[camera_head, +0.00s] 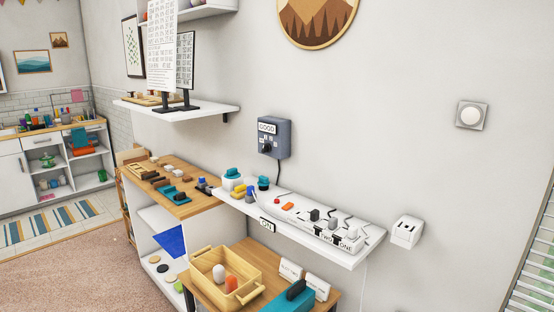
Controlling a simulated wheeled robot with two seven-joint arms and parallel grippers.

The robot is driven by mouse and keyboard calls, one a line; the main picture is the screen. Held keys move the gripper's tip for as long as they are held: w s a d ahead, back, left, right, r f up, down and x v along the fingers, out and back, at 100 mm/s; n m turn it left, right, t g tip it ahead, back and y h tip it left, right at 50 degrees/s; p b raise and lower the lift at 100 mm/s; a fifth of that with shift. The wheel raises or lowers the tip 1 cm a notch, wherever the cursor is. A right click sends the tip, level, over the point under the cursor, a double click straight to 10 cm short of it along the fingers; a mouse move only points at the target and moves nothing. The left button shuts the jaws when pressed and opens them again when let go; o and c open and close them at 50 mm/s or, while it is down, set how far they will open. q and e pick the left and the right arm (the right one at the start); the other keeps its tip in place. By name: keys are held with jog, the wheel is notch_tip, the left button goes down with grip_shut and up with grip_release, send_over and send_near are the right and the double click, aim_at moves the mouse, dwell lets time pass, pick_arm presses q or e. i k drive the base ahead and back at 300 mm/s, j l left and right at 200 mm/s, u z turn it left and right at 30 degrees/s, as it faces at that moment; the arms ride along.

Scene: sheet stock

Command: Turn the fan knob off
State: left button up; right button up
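A grey wall box (274,138) hangs in the middle of the wall. It has a black knob (266,148) on its front and a small white label above, too small to read surely. A round white knob or switch on a square grey plate (471,115) is on the wall at the right. A white panel (325,226) with several small knobs and switches lies on a white shelf. I cannot tell which of these is the fan knob, nor its setting. No fan is clearly visible. Neither of my grippers is in view.
Below the white shelf (345,259) stands a wooden table with a wooden crate (246,262) and a teal block (290,298). A white double socket (407,231) is on the wall. A higher shelf (150,108) holds paper stands. Bare carpet (85,270) lies at lower left.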

aim_at(267, 147)
jog(key=i+j+z, duration=0.25)
jog(key=i+j, duration=0.35)
jog(key=i, duration=0.2)
jog(key=i+j+z, duration=0.25)
jog(key=i+j, duration=0.5)
